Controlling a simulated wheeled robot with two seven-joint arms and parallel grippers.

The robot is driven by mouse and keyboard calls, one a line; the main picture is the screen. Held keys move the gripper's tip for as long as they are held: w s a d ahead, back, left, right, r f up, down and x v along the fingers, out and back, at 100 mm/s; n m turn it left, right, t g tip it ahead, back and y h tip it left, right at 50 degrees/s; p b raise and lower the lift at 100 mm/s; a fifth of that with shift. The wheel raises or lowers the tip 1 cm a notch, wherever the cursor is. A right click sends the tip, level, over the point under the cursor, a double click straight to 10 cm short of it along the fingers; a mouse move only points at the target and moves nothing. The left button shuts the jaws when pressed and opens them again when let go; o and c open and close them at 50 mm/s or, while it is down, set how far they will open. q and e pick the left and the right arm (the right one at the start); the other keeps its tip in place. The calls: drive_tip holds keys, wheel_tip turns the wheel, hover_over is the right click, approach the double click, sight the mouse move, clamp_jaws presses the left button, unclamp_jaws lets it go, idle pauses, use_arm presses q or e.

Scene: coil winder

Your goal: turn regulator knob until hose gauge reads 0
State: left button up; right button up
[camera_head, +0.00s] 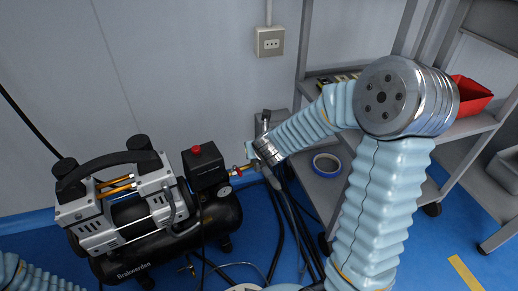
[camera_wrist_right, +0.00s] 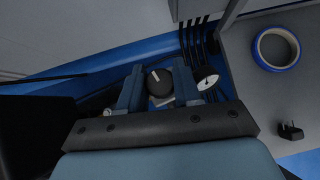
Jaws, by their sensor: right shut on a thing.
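The black regulator knob (camera_wrist_right: 160,83), with a white mark on its face, sits between the two fingers of my right gripper (camera_wrist_right: 158,88) in the right wrist view. The gripper is shut on the knob. A small round gauge (camera_wrist_right: 206,80) with a white dial is just right of the fingers; its reading is too small to tell. In the head view my right gripper (camera_head: 256,163) is at the right end of the compressor (camera_head: 130,212), beside its brass fittings, and hides the knob. Only a sleeved piece of my left arm shows at the lower left; its gripper is out of view.
A grey shelf unit (camera_head: 325,190) stands to the right, with a roll of blue tape (camera_head: 327,165) and a red bin (camera_head: 470,97) on it. Dark hoses (camera_head: 283,225) hang down between compressor and shelf. A wall socket (camera_head: 270,41) is above.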

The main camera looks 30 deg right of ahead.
drive_tip(key=n+y, duration=0.3)
drive_tip(key=n, duration=0.1)
drive_tip(key=shift+d, duration=0.15)
drive_tip(key=shift+n+y, duration=0.4)
drive_tip(key=shift+w+r+n, duration=0.15)
drive_tip(key=shift+n, duration=0.15)
drive_tip(key=o, duration=1)
drive_tip(key=shift+o, duration=0.2)
